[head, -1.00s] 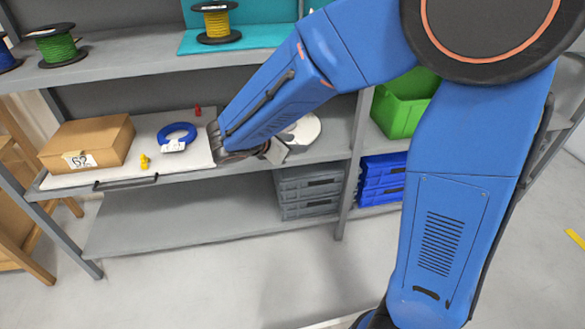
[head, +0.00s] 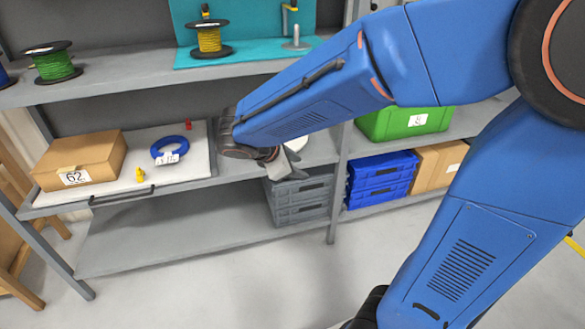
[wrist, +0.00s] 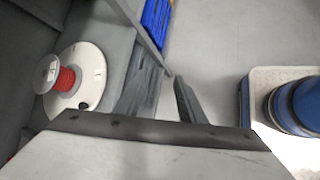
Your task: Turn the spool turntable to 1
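The spool turntable (wrist: 92,97) is a round white disc on the grey middle shelf. It shows at the left of the wrist view, with a small spool of red cable (wrist: 66,80) on it. Dark marks lie on the disc; I cannot read any number. In the head view my arm hides most of it, and only a white edge (head: 299,143) shows. My gripper (head: 285,164) is at the shelf's front, before the turntable and apart from it. In the wrist view its fingers (wrist: 164,76) stand apart with nothing between them; the disc lies to their left.
A pull-out white board (head: 108,187) left of my gripper holds a box marked 62 (head: 80,160), a blue ring (head: 170,149) and small pieces. The shelf above (head: 130,82) carries spools. Grey crates (head: 301,199) are below; a post (head: 337,190) stands right.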

